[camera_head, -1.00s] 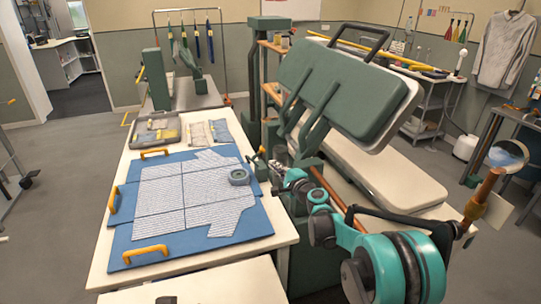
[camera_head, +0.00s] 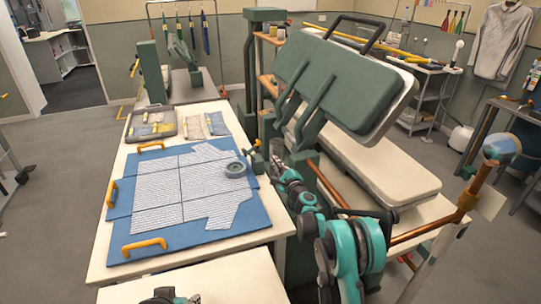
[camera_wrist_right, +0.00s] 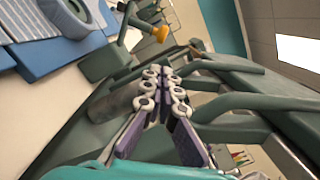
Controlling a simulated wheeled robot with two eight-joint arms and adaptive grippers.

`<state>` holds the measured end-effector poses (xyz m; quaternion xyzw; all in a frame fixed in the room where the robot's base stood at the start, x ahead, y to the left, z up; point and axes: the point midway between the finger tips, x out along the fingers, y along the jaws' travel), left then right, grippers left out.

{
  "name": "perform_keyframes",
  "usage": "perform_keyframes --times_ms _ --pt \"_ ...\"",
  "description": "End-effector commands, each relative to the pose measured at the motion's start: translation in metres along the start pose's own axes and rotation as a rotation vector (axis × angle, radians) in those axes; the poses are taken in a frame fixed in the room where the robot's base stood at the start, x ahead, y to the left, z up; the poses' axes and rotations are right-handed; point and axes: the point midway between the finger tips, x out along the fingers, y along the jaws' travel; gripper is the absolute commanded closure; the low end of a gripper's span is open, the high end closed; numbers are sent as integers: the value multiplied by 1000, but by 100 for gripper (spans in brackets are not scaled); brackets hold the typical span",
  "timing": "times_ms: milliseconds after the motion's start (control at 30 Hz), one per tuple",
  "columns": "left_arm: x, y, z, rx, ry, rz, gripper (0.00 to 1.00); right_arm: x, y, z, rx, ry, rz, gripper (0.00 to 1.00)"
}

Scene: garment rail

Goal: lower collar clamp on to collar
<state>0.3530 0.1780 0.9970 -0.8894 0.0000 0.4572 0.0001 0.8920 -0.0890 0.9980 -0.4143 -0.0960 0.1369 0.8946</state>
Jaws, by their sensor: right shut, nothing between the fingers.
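A patterned pale garment (camera_head: 160,190) lies flat on a blue board (camera_head: 240,227). A grey-green ring (camera_head: 235,169) rests near its right edge, by what looks like the collar end. It also shows in the right wrist view (camera_wrist_right: 72,14). A small green lever clamp with a brass-yellow knob (camera_head: 257,143) stands beside the ring at the table's right edge. The knob also shows in the wrist view (camera_wrist_right: 160,33). My right gripper (camera_head: 278,164) is shut and empty, just right of the clamp. In the wrist view its fingers (camera_wrist_right: 165,76) meet below the knob, apart from it.
A large green press (camera_head: 340,85) stands open on the right, its pale lower bed (camera_head: 365,170) close to my right arm. Yellow handles (camera_head: 145,250) edge the board. A tray (camera_head: 150,124) lies at the table's far end. A copper pipe (camera_head: 440,225) is at right.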

Motion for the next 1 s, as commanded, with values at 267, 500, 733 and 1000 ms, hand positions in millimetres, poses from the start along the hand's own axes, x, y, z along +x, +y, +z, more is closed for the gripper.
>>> perform_keyframes --times_ms 267,500,733,1000 --pt "12 0 9 0 0 0 60 48 3 -1 0 -1 1 100" --pt "20 0 14 0 0 0 60 83 2 -1 -1 0 0 100" --pt "21 0 15 0 0 0 60 93 0 0 -1 0 0 100" --pt "21 0 15 0 0 0 60 93 0 0 -1 0 0 100"
